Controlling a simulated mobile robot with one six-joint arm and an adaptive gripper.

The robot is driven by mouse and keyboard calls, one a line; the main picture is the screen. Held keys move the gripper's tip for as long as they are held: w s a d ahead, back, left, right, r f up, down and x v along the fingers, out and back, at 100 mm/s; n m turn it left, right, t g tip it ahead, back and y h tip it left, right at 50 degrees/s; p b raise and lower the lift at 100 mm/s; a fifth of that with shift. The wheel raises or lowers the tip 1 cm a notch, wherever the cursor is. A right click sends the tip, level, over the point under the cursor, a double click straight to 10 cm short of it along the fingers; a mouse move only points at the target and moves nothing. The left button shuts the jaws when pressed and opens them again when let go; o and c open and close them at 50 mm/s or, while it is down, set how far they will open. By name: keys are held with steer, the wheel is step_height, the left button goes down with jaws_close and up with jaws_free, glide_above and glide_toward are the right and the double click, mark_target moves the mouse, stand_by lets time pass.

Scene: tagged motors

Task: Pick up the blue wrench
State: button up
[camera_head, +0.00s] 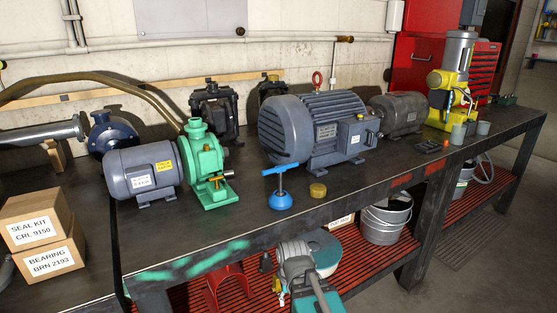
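A blue tool with a T-shaped handle (280,169) stands near the front edge of the bench, at the centre of the head view. Its thin shaft goes down to a rounded blue base (280,201). It is the nearest match to the blue wrench, but at this size I cannot tell if it is a wrench. No other blue wrench shows.
The dark workbench (240,218) carries a green pump (205,160) with a grey motor (143,170) on the left. A large grey motor (315,130) stands behind the blue tool. A brass cap (318,190) sits to its right. Cardboard boxes (42,235) stand at left.

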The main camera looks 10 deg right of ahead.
step_height(320, 180, up, 18)
steer(key=w+p, duration=0.1)
steer(key=p, duration=1.5)
step_height(320, 180, up, 28)
steer(key=n+p, duration=2.2)
steer(key=p, duration=0.7)
glide_above(281, 167)
steer(key=shift+w+r, duration=0.1)
step_height(281, 167, down, 9)
steer(key=b, duration=0.9)
steer(key=shift+r, duration=0.15)
